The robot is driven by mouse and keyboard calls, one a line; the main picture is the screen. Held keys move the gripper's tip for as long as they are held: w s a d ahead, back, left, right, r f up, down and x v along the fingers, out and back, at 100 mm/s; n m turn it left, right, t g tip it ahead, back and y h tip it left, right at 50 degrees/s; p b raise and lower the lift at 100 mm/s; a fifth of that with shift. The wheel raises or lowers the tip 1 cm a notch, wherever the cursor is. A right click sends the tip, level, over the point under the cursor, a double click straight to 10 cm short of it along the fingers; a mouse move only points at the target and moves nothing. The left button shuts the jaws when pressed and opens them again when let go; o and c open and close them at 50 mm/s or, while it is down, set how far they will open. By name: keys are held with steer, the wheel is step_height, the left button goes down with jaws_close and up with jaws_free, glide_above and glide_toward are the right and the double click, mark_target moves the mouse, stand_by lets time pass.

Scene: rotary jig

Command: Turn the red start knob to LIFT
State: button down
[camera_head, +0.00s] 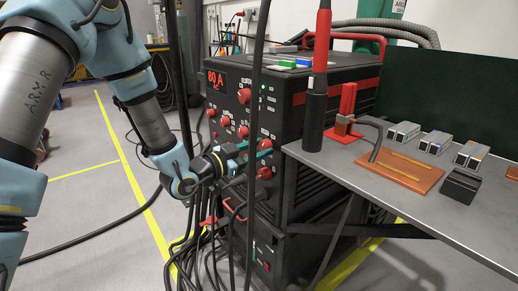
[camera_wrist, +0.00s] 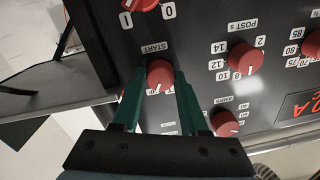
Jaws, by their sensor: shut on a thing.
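The red START knob (camera_wrist: 159,75) sits on the black front panel of the welding machine (camera_head: 330,88). In the wrist view the panel shows upside down, with the word START above the knob. My gripper's (camera_wrist: 166,78) two teal fingers stand on either side of the knob and are shut on it. A pale pointer line shows on the knob's lower side; the small labels around it are too small or hidden to read, so I cannot tell which marks LIFT. In the head view my gripper (camera_head: 268,147) reaches the panel from the left, its fingers partly covering the knob.
A red 0/I knob (camera_wrist: 141,3) is close to the START knob. Other red knobs (camera_wrist: 246,58) surround it. A grey table (camera_head: 330,165) stands to the right. Black cables (camera_head: 205,240) hang below my arm, and a dark vertical cable (camera_head: 256,90) crosses the head view.

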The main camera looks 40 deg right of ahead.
steer(key=shift+n, duration=0.4)
steer(key=n+p, duration=0.2)
steer(key=n, duration=0.3)
steer(key=shift+r, duration=0.15)
steer(key=n+p, duration=0.1)
steer(key=n, duration=0.2)
steer(key=n+p, duration=0.1)
steer(key=n, duration=0.1)
steer(key=shift+n+g+y+p, duration=0.3)
steer(key=shift+n, duration=0.1)
steer(key=shift+c, duration=2.2)
jaws_free()
